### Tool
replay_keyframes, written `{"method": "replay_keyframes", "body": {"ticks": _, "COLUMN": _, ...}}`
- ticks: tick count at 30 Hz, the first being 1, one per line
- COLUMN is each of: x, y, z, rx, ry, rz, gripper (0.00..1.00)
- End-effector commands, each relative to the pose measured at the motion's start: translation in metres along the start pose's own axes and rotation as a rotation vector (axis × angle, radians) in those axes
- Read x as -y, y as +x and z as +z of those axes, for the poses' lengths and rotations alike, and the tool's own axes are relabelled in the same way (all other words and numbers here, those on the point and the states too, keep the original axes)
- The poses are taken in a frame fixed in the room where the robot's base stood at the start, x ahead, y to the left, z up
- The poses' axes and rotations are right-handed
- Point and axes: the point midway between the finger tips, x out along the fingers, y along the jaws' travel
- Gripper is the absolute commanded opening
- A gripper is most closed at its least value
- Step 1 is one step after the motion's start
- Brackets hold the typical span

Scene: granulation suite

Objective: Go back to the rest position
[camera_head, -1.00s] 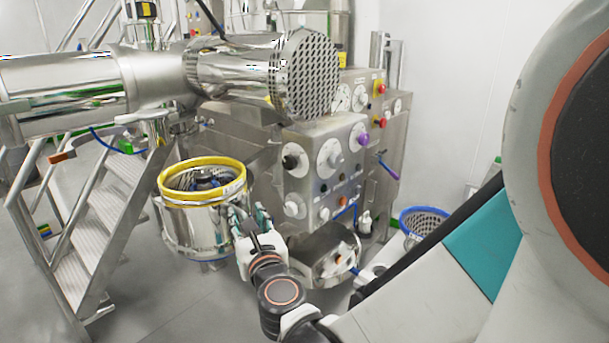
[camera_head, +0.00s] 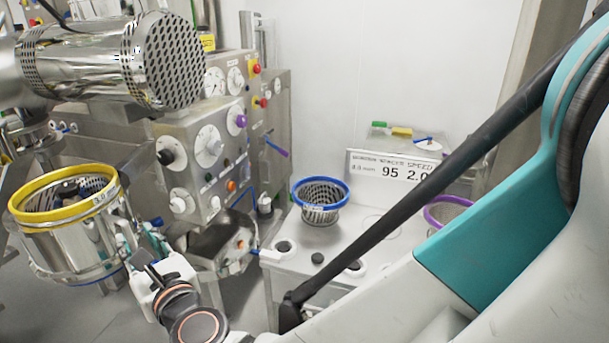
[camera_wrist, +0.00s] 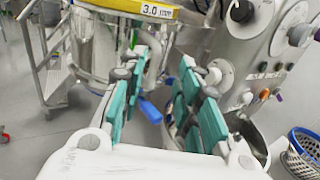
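My gripper (camera_wrist: 158,88) fills the lower middle of the wrist view, its teal finger pads standing apart with nothing between them. In the head view my gripper (camera_head: 140,240) is at the lower left, just right of the steel vessel (camera_head: 85,255) with the yellow-rimmed screen (camera_head: 65,195) on top. In the wrist view the vessel (camera_wrist: 90,50) is beyond and to the left of the fingers, with a yellow rim label (camera_wrist: 158,10) reading 3.0 mm. Whether the fingers touch the vessel cannot be told.
The control panel (camera_head: 205,150) with dials stands behind my gripper. A white table (camera_head: 345,235) holds a blue-rimmed basket (camera_head: 322,203), a sign (camera_head: 392,170) and a purple-rimmed basket (camera_head: 447,210). The perforated steel cylinder (camera_head: 170,60) hangs above left. Grey floor shows at the lower left.

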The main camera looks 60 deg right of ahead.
Motion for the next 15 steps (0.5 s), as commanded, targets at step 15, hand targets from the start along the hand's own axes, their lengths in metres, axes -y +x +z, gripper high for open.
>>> {"method": "replay_keyframes", "body": {"ticks": 15, "x": 0.029, "y": 0.003, "z": -0.014, "rx": -0.117, "ry": 0.719, "rz": -0.182, "gripper": 0.3}}
